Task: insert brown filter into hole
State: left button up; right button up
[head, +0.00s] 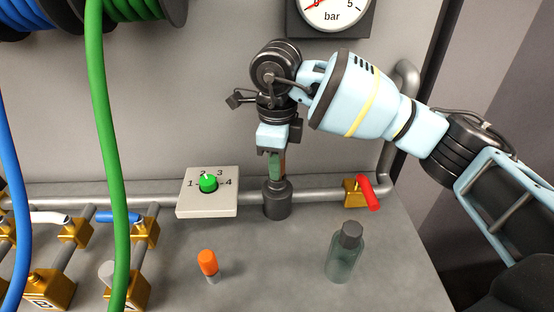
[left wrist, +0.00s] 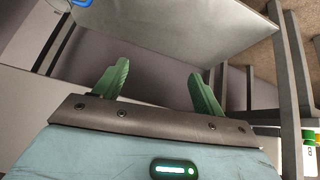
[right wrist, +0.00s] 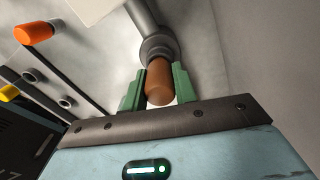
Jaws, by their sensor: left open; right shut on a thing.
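The brown filter (right wrist: 158,84) is a short cylinder between the green fingers of my right gripper (right wrist: 157,88), which is shut on it. Its far end meets the round dark socket (right wrist: 158,48); I cannot tell how deep it sits. In the head view my right gripper (head: 276,166) points down, right above the dark upright socket (head: 277,203) on the pipe. Only a sliver of brown shows there beside the fingers. My left gripper (left wrist: 161,90) is open and empty in the left wrist view. It is not in the head view.
A white dial box (head: 207,205) with a green knob stands left of the socket. A red-handled valve (head: 360,192) is to its right. A dark bottle (head: 344,255) and an orange-topped piece (head: 208,265) stand in front. Hoses and brass valves crowd the left.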

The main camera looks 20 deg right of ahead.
pick_arm(q)
jog(key=shift+r, duration=0.1)
pick_arm(e)
jog(key=shift+r, duration=0.1)
pick_arm(q)
jog(key=shift+w+r+p, duration=0.6)
jog(key=shift+w+r, duration=0.05)
jog(key=shift+r, duration=0.15)
pick_arm(e)
jog(key=shift+r, duration=1.1)
jog(key=shift+r, duration=0.1)
jog(key=shift+r+p, duration=0.8)
jog(key=shift+r, duration=1.1)
pick_arm(q)
jog(key=shift+w+r+t, duration=0.15)
jog(key=shift+w+r, duration=0.2)
jog(key=shift+r, duration=0.3)
jog(key=shift+w+r+t, duration=0.15)
jog(key=shift+w+r, duration=0.15)
jog(key=shift+r, duration=0.3)
